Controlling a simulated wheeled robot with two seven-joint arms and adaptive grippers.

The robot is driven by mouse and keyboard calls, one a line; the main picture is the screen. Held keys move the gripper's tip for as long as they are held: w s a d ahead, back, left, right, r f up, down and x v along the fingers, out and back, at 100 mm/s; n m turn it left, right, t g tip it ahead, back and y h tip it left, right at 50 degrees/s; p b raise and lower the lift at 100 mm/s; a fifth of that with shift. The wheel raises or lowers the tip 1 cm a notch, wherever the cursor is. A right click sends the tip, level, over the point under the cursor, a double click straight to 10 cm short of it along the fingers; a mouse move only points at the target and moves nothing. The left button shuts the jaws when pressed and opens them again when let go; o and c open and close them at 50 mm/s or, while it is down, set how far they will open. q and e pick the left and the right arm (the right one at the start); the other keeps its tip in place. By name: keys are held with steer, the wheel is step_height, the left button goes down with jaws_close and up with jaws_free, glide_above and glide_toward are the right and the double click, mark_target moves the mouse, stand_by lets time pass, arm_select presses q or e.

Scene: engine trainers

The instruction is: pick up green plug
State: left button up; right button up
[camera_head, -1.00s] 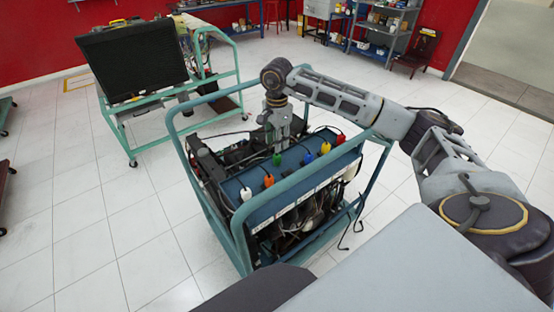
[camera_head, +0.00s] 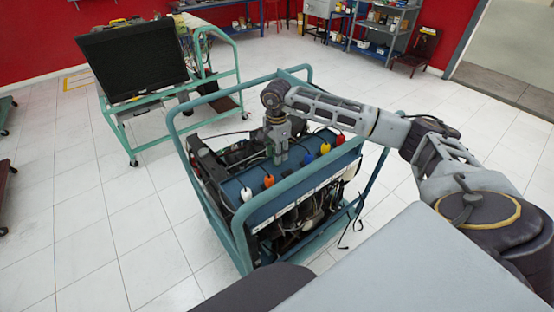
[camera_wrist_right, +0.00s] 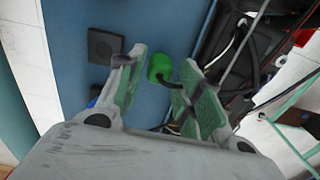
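The green plug (camera_wrist_right: 160,67) shows in the right wrist view, on the blue panel (camera_wrist_right: 88,15) of the engine trainer, with a dark cable below it. My right gripper (camera_wrist_right: 164,60) is open, with one finger on each side of the plug; I cannot tell whether either finger touches it. In the head view my right gripper (camera_head: 279,158) points down over the blue panel and hides the green plug. My left gripper is not in view.
On the same panel stand a white plug (camera_head: 246,194), an orange plug (camera_head: 268,180), a blue plug (camera_head: 309,158), a yellow plug (camera_head: 325,147) and a red plug (camera_head: 339,139). The trainer's teal frame (camera_head: 238,235) surrounds it. A second trainer with a black screen (camera_head: 131,59) stands behind left.

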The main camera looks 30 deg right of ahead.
steer(key=shift+f, duration=1.65)
steer(key=shift+c, duration=0.2)
steer(key=c, duration=0.7)
